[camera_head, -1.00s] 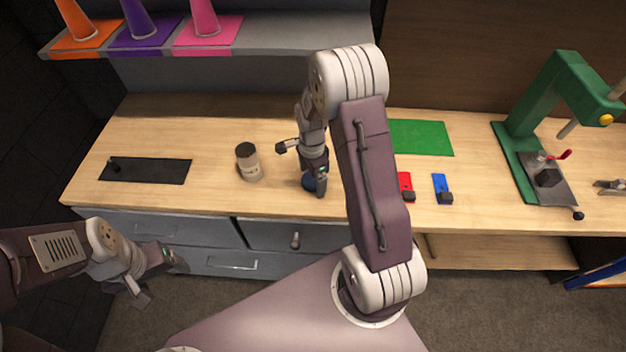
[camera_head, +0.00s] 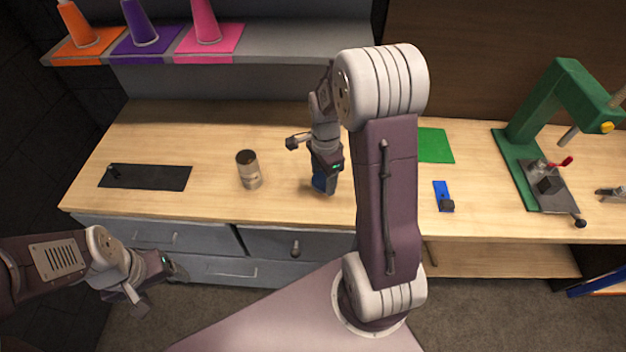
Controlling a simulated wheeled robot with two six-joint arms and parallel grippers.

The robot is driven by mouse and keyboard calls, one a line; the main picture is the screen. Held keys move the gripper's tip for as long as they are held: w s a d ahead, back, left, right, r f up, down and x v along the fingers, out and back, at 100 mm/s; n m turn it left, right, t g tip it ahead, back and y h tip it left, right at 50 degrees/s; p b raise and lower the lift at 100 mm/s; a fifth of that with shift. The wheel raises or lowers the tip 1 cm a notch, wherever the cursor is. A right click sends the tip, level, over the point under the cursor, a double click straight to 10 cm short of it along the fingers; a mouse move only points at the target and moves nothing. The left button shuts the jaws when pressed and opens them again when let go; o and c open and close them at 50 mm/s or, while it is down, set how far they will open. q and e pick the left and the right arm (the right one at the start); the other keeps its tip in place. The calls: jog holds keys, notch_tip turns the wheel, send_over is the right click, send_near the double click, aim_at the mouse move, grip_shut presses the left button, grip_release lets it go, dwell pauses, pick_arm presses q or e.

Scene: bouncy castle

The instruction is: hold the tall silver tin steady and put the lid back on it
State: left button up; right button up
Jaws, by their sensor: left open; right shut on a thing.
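The tall silver tin (camera_head: 249,170) stands upright on the wooden worktop, its top dark and uncovered. My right gripper (camera_head: 325,187) is to the right of the tin, pointing down, shut on a small dark blue thing that looks like the lid (camera_head: 319,183). The lid is partly hidden by the fingers, and I cannot tell if it touches the worktop. My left gripper (camera_head: 179,271) is open and empty, in front of the drawers, below and left of the tin, apart from it.
A black mat (camera_head: 146,177) lies left of the tin. A blue clamp-like piece (camera_head: 442,194), a green mat (camera_head: 435,146) and a green press (camera_head: 520,140) are to the right. Cones stand on a shelf (camera_head: 280,46) behind. Worktop between mat and tin is clear.

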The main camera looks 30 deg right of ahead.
pick_arm(q)
jog(key=shift+f, duration=0.15)
pick_arm(e)
jog(key=s+d+r, duration=0.4)
jog(key=s, duration=0.3)
jog(key=shift+s+r, duration=0.15)
jog(key=shift+r, duration=0.25)
